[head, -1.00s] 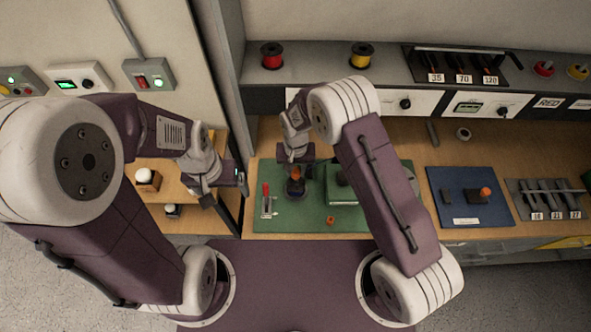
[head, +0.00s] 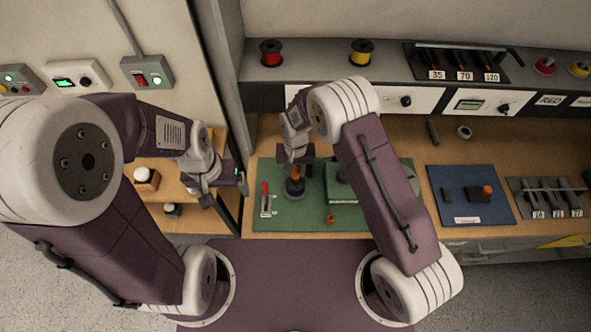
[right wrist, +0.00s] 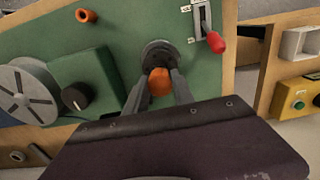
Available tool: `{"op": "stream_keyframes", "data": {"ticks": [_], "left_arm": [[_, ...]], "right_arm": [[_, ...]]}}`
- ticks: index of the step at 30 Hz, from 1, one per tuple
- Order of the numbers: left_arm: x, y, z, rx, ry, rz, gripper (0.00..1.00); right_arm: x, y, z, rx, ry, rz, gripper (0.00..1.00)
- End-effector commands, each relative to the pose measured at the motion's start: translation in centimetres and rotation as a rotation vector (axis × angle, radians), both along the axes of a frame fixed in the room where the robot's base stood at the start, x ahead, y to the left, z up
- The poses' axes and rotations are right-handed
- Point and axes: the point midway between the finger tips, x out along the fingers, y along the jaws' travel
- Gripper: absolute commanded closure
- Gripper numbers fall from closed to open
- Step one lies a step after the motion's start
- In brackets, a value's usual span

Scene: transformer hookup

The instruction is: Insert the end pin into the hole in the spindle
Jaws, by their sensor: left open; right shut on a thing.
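The end pin has an orange head (right wrist: 159,82), and my right gripper (right wrist: 160,88) is shut on it. In the head view my right gripper (head: 295,165) points down over the green board, with the orange head just below it. The spindle is a dark round piece (right wrist: 158,53) on the board, directly beyond the pin in the right wrist view. The pin's lower end and the spindle's hole are hidden, so I cannot tell whether the pin is in it. My left gripper (head: 238,178) is open and empty, left of the board.
A clamp with a red handle (right wrist: 216,42) stands beside the spindle on the green board (head: 285,219). A green box with a black knob (right wrist: 76,98) stands on the other side. A blue board (head: 470,212) lies further right.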

Motion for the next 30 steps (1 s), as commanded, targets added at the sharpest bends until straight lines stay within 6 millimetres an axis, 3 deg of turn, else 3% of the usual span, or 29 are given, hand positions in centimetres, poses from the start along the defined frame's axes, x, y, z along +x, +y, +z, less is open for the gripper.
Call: {"op": "stream_keyframes", "data": {"ticks": [30], "left_arm": [[0.0, 0.0, -1.8, 0.000, 0.000, 0.000, 0.13]], "right_arm": [[0.0, 0.0, -2.3, 0.000, 0.000, 0.000, 1.00]]}}
